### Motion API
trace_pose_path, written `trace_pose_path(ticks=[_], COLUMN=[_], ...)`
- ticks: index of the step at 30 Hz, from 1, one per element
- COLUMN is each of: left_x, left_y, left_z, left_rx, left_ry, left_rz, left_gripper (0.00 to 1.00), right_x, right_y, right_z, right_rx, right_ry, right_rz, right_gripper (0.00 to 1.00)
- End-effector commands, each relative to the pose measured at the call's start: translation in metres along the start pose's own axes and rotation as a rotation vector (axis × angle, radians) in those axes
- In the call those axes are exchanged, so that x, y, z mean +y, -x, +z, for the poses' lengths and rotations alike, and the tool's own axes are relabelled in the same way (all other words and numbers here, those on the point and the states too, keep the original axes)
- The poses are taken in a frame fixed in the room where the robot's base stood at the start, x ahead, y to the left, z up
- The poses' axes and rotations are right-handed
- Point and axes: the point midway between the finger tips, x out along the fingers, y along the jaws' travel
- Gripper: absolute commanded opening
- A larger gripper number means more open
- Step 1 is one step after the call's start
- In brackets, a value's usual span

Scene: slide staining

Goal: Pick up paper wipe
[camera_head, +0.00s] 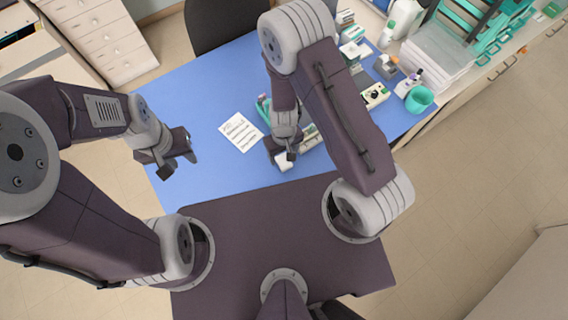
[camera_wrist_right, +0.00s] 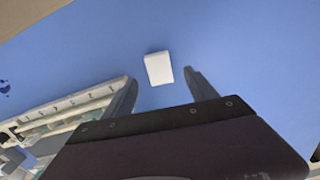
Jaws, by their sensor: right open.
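The paper wipe (camera_wrist_right: 158,69) is a small white folded rectangle lying on the blue tabletop. In the head view it shows as a white patch (camera_head: 284,163) near the table's front edge, partly covered by my right gripper (camera_head: 281,150). In the right wrist view my right gripper (camera_wrist_right: 162,78) is open, its two fingers apart. The wipe appears between and slightly beyond the fingertips, with no finger touching it in that view. My left gripper (camera_head: 178,162) is open and empty over the left part of the table.
A slide rack or tray (camera_wrist_right: 75,108) lies just left of my right gripper in the wrist view. A printed sheet (camera_head: 240,131) lies on the table (camera_head: 205,95). Bottles, a teal cup (camera_head: 419,99) and other equipment crowd the right side. The table's left part is mostly clear.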

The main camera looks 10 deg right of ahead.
Motion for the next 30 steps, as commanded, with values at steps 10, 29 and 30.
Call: trace_pose_path(ticks=[10, 29, 30], left_x=[-0.001, -0.001, -0.001], left_y=[-0.041, -0.05, -0.05], left_z=[0.004, 0.005, 0.005], left_rx=[0.001, 0.001, 0.001], left_ry=[0.0, 0.0, 0.0], left_rz=[0.0, 0.0, 0.0], left_gripper=[0.36, 0.36, 0.36], right_x=[0.002, 0.002, 0.002], right_y=[-0.042, -0.051, -0.051], right_z=[-0.001, -0.001, -0.001], right_rx=[0.0, 0.0, 0.0], right_ry=[-0.002, 0.0, 0.0], right_rz=[0.0, 0.0, 0.0], right_gripper=[0.66, 0.03, 0.02])
